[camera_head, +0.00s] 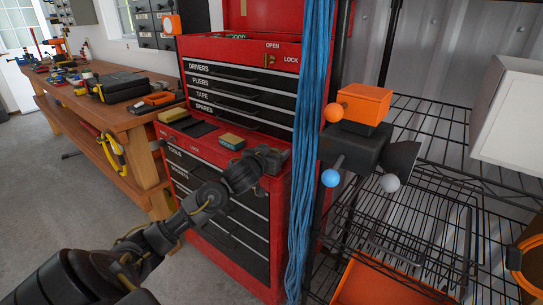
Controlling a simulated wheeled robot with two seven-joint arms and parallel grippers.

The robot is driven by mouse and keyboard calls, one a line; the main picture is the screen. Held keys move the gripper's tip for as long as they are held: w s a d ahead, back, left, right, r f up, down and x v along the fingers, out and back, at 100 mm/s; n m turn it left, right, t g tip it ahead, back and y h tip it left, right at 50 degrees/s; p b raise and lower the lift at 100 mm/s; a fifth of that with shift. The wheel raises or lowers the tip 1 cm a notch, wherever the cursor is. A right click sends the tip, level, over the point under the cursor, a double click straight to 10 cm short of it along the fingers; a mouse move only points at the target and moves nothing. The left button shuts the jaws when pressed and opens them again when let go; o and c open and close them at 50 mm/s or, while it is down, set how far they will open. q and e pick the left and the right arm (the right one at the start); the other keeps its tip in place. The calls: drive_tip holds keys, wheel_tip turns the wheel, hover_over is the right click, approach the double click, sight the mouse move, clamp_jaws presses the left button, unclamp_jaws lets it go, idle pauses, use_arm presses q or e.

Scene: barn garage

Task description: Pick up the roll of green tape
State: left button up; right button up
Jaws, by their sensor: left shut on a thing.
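My left arm comes in from the lower left, and my left gripper (271,160) is at the front edge of the red tool chest's ledge. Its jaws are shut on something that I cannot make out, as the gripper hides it. A small yellow-and-teal block (232,141) lies on the ledge just left of the gripper. Some small green things (237,36) show in the open top of the chest, too small to tell whether one is a roll of tape. My right gripper is not in view.
The red tool chest (279,233) has labelled drawers, all shut. Blue cords (308,150) hang just right of the gripper. A wire shelf (440,215) with a dark, orange-topped tool (365,103) stands at right. A wooden workbench (120,118) with tools is at left.

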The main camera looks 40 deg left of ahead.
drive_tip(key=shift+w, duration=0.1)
use_arm(q)
drive_tip(key=shift+r, duration=0.5)
drive_tip(key=r+p, duration=0.1)
drive_tip(key=r, duration=0.1)
drive_tip(key=s+r+p, duration=0.1)
drive_tip(key=shift+r, duration=0.35)
drive_tip(key=s+r+p, duration=0.1)
drive_tip(key=r, duration=0.1)
drive_tip(key=s+r+p, duration=0.2)
drive_tip(key=shift+s+r, duration=0.2)
drive_tip(key=shift+r, duration=0.05)
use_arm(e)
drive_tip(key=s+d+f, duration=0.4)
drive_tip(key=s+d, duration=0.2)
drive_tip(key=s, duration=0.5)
use_arm(q)
drive_tip(key=s+r+p, duration=0.4)
drive_tip(key=s, duration=0.5)
drive_tip(key=shift+s, duration=0.35)
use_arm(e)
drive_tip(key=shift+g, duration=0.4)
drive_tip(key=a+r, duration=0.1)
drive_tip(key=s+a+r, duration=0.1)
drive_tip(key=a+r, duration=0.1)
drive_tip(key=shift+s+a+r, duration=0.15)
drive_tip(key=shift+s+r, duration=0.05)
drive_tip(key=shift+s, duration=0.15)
